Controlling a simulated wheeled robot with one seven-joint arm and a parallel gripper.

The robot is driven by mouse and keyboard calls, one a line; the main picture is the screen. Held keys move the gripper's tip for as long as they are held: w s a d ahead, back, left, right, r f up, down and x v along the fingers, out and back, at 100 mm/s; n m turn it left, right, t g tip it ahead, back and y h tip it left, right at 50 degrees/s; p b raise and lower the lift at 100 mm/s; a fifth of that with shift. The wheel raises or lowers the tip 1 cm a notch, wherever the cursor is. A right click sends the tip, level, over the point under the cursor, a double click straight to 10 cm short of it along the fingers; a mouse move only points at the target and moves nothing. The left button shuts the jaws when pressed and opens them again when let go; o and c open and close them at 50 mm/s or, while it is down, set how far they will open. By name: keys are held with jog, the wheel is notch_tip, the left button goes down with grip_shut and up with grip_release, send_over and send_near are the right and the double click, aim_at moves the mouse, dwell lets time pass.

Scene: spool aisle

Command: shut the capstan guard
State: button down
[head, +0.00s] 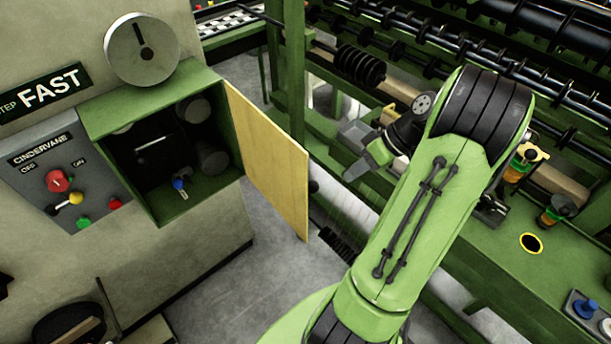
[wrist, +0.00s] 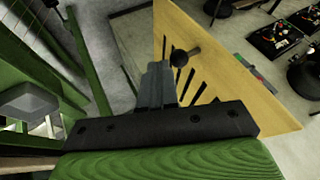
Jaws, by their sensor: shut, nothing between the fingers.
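The capstan guard (head: 268,158) is a yellow panel standing wide open from the right edge of a green box (head: 150,108). The box's dark inside, with rollers, is exposed. A dark round knob shows past the guard's far face in the head view. In the wrist view the guard (wrist: 240,85) shows its outer face, with dark slots and the knob (wrist: 186,57). My gripper (head: 357,171) is shut and empty, to the right of the guard on its outer side. In the wrist view its fingers (wrist: 156,82) lie left of the knob; contact is unclear.
A control panel (head: 70,185) with a red knob and coloured buttons is left of the box. A round dial (head: 142,50) sits above. A green post (head: 288,75) and machine frame with black rollers stand behind and right. Grey floor (head: 235,285) is clear below the guard.

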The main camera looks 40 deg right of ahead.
jog(key=w+a+f+b, duration=0.3)
jog(key=a+f, duration=0.4)
jog(key=a, duration=0.2)
jog(key=shift+w+f, duration=0.2)
jog(key=shift+f, duration=0.2)
jog(key=shift+a, duration=0.15)
